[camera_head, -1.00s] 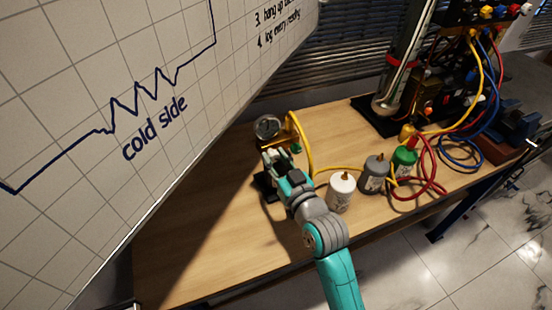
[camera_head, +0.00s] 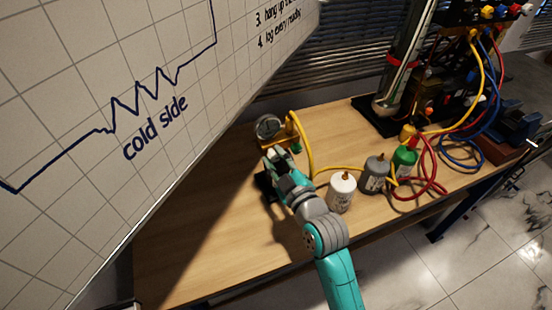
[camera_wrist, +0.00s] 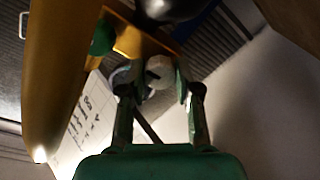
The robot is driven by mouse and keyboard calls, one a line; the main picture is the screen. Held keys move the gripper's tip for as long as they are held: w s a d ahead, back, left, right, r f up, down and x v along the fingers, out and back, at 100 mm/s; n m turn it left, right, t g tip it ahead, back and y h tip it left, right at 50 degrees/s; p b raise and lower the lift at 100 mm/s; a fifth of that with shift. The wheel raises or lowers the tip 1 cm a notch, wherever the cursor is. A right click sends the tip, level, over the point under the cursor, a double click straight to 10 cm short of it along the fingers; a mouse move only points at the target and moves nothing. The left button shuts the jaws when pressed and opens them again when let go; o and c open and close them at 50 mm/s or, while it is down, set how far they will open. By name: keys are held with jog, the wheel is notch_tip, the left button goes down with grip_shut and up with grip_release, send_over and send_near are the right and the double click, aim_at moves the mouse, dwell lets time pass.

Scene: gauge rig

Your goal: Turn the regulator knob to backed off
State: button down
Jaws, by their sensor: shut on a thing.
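The regulator (camera_head: 284,139) stands near the back left of the bench, with a round gauge (camera_head: 268,127) on it. My gripper (camera_head: 279,152) is in front of the regulator. In the wrist view, its two fingers (camera_wrist: 160,88) close on a pale round knob (camera_wrist: 160,71) below the brass-coloured regulator body (camera_wrist: 133,40). The fingers hide part of the knob, and I cannot read any marking of its setting. In the head view the knob is mostly hidden by my gripper.
A yellow hose (camera_head: 306,150) loops right beside the regulator. White (camera_head: 341,192), grey (camera_head: 375,175) and green (camera_head: 404,162) bottles stand to the right. The whiteboard (camera_head: 110,110) fills the left. The bench front left (camera_head: 190,265) is clear.

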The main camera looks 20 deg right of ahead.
jog(key=shift+f, duration=0.1)
dwell(0.4)
jog(key=c, duration=0.8)
grip_release()
jog(key=shift+s, duration=0.1)
jog(key=s, duration=0.8)
jog(key=s+d, duration=0.1)
jog(key=s, duration=0.2)
jog(key=shift+s, duration=0.4)
